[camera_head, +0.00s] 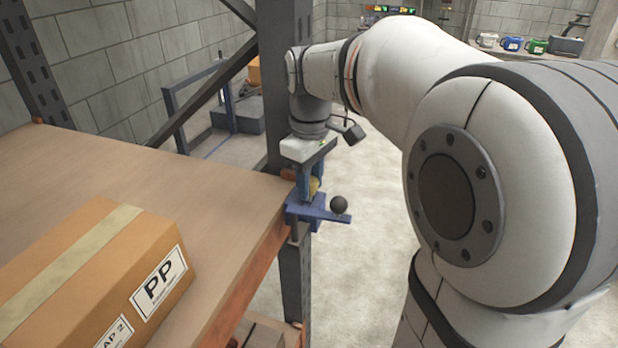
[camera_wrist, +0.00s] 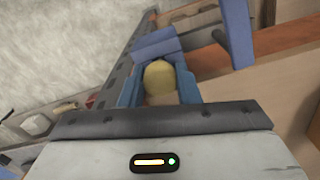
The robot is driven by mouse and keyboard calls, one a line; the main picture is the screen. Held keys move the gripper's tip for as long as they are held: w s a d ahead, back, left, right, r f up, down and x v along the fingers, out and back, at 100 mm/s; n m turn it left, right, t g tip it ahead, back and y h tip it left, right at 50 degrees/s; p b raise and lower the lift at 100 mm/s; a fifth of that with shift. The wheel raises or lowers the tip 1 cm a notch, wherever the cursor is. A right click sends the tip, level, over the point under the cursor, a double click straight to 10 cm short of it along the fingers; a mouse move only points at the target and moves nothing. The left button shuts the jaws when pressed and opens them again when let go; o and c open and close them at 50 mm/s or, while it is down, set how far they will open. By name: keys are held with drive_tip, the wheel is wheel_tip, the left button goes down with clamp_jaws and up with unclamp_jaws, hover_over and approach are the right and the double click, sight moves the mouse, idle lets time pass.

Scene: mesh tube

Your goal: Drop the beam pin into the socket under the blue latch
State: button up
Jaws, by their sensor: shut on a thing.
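The beam pin shows as a yellow piece (camera_head: 314,186) between the blue fingers of my gripper (camera_head: 310,191). In the wrist view the rounded yellow pin (camera_wrist: 159,76) sits between both fingers of my gripper (camera_wrist: 160,88), which is shut on it. The blue latch (camera_head: 313,212) is at the shelf's corner post, just below the fingers, with a black ball knob beside it.
A wooden shelf (camera_head: 215,178) with an orange front beam (camera_head: 256,262) lies left of the post. A taped cardboard box (camera_head: 105,268) stands on it. The dark upright post (camera_head: 283,85) rises close behind my gripper. Open floor (camera_head: 358,250) lies to the right.

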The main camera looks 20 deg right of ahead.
drive_tip(key=shift+f+b, duration=0.45)
drive_tip(key=shift+f, duration=0.25)
drive_tip(key=o, duration=1)
drive_tip(key=shift+o, duration=0.2)
drive_tip(key=shift+r, duration=0.1)
wheel_tip(320, 180, up, 8)
drive_tip(key=shift+f, duration=0.15)
